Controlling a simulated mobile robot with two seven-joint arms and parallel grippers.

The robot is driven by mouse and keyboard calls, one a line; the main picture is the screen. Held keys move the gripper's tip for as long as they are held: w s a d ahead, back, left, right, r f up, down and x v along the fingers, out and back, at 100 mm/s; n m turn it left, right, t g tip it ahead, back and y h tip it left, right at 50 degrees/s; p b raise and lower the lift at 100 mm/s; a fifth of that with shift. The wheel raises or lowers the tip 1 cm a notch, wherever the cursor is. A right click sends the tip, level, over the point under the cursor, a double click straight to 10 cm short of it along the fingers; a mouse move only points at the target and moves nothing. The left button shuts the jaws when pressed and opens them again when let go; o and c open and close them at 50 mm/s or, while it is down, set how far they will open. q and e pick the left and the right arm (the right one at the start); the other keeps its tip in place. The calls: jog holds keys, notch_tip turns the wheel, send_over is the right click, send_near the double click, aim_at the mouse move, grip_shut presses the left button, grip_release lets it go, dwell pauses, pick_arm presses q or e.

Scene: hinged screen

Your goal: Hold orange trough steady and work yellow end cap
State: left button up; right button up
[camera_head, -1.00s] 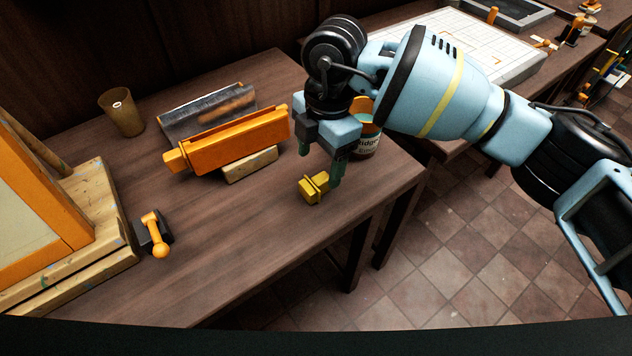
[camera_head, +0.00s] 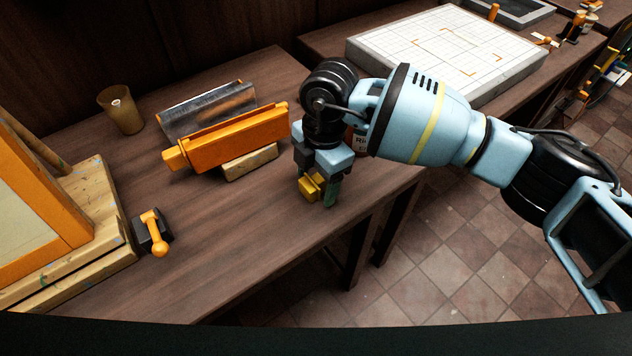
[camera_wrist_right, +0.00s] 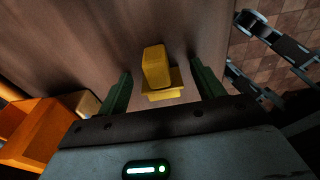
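The orange trough (camera_head: 236,138) rests on a wooden block on the brown table, in front of a grey metal piece. Its near corner also shows at the lower left of the right wrist view (camera_wrist_right: 32,132). The yellow end cap (camera_head: 310,189) lies on the table right of the trough, apart from it. My right gripper (camera_head: 321,192) is lowered over the yellow end cap. In the right wrist view its green fingers (camera_wrist_right: 162,88) are spread, with the yellow cap (camera_wrist_right: 156,68) between them and a gap on each side. My left gripper is not in view.
A wooden block (camera_head: 250,163) supports the trough and a brown cup (camera_head: 121,111) stands behind it. An orange-handled clamp (camera_head: 153,234) and framed screen (camera_head: 40,235) are at left. A can (camera_head: 360,143) is partly hidden behind my right gripper. The table's front middle is clear.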

aim_at(317, 181)
jog(key=c, duration=0.9)
jog(key=shift+r, duration=0.5)
jog(key=r, duration=0.2)
jog(key=shift+s+d+r, duration=0.2)
jog(key=shift+s+r, duration=0.05)
jog(key=shift+r, duration=0.1)
jog(key=s+d, duration=0.3)
jog(key=s, duration=0.4)
jog(key=s+d+r+p, duration=0.1)
jog(key=s+d, duration=0.2)
jog(key=s, duration=0.4)
jog(key=shift+d+r, duration=0.15)
